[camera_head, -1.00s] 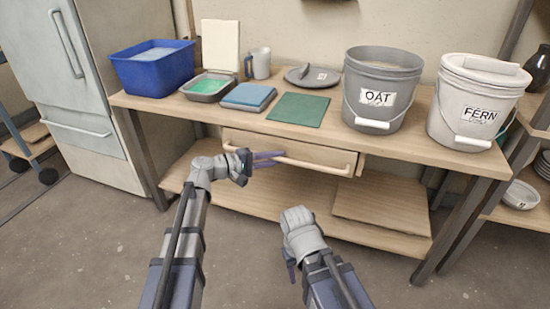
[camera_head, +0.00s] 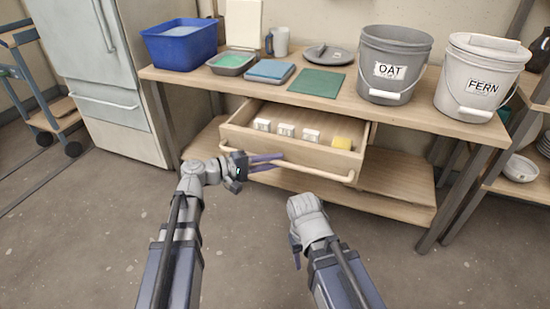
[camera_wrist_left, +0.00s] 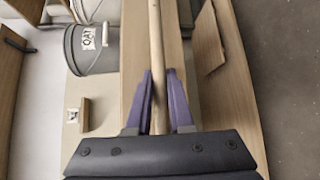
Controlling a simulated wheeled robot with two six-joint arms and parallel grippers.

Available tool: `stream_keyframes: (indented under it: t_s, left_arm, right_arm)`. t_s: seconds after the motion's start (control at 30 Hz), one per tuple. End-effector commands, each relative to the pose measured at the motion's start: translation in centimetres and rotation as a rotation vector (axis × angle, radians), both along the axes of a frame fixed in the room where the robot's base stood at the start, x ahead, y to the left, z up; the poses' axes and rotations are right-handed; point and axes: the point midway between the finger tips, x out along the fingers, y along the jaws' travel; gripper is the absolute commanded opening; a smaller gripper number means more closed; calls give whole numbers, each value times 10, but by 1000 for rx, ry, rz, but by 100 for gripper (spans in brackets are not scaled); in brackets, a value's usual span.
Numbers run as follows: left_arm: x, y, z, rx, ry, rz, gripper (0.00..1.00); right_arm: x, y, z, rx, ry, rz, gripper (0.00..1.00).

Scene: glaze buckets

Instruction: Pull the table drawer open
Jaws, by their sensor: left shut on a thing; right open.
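The wooden table drawer (camera_head: 290,155) is pulled out from under the tabletop in the head view, and its inside shows.
The table (camera_head: 420,112) carries a blue bin (camera_head: 180,48), trays, a green mat (camera_head: 317,82), a grey OAT bucket (camera_head: 392,65) and a FERN bucket (camera_head: 480,80). A lower shelf (camera_head: 385,205) lies beneath the drawer. The floor in front is clear.

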Motion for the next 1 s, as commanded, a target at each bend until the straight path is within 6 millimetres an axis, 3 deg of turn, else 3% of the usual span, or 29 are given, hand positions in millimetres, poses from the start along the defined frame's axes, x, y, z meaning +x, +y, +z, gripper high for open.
stream_keyframes:
  t_s: [0.37, 0.4, 0.63, 1.0]
  left_arm:
    - [-1, 1, 0, 0, 0, 0, 0]
    - [-1, 1, 0, 0, 0, 0, 23]
    - [-1, 1, 0, 0, 1, 0, 49]
    - [-6, 10, 2, -1, 0, 3, 50]
  right_arm:
    - [0, 0, 0, 0, 0, 0, 50]
    - [0, 0, 0, 0, 0, 0, 50]
    - [0, 0, 0, 0, 0, 0, 50]
    - [0, 0, 2, 0, 0, 0, 50]
